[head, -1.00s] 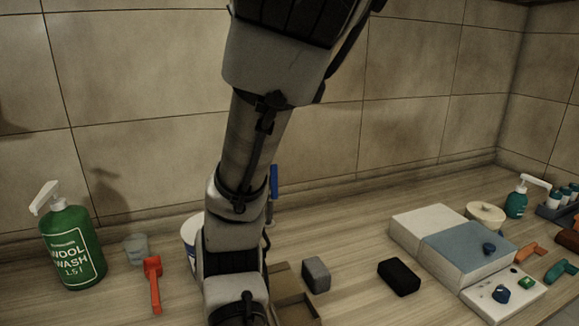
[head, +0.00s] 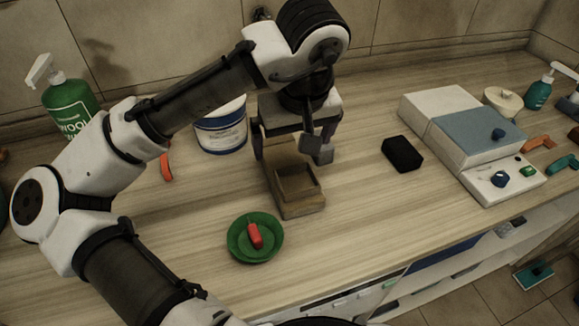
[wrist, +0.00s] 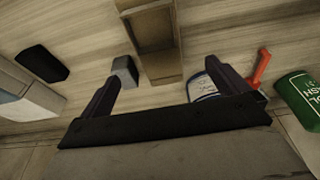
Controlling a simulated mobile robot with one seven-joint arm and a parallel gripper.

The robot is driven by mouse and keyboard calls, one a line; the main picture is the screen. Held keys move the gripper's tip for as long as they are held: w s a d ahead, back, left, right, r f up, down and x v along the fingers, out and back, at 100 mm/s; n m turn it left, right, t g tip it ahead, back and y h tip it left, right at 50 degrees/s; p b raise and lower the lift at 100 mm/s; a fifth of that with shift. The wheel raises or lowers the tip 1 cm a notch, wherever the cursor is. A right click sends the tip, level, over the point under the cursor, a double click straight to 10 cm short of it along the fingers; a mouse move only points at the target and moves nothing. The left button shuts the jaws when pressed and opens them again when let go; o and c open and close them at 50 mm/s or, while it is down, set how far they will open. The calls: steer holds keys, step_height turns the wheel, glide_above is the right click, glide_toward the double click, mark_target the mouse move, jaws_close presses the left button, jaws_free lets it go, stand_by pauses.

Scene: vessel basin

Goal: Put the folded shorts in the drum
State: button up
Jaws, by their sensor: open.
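I cannot tell for sure which item is the folded shorts. A black folded-looking block (head: 402,153) lies on the counter right of my gripper, and a smaller grey block (head: 323,154) is close beside my right finger. My gripper (head: 287,150) is open and empty, pointing down over a brown open box. In the wrist view the grey block (wrist: 124,70) is by the left fingertip and the black block (wrist: 41,64) is farther left. No drum is clearly recognisable; a round white tub with a blue label (head: 221,134) stands left of my gripper, partly behind my arm.
The brown box (head: 302,208) sits below my gripper. A green dish (head: 238,248) holding a red item (head: 255,236) is in front. A white and blue appliance (head: 475,135) stands at right, a green wash bottle (head: 69,100) at left. Counter between black block and front edge is clear.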

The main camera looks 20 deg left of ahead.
mark_target(289, 167)
steer(key=x, duration=0.6)
steer(key=shift+w+f, duration=0.1)
steer(key=shift+w, duration=0.05)
steer(key=shift+w+p+x, duration=0.15)
steer(key=shift+p+x, duration=0.3)
steer(key=shift+x, duration=0.85)
steer(key=shift+w+p+x, duration=0.15)
steer(key=shift+p+x, duration=0.25)
steer(key=shift+x, duration=0.9)
steer(key=shift+a, duration=0.1)
steer(key=shift+c, duration=0.3)
steer(key=c, duration=1.1)
steer(key=shift+r, duration=0.2)
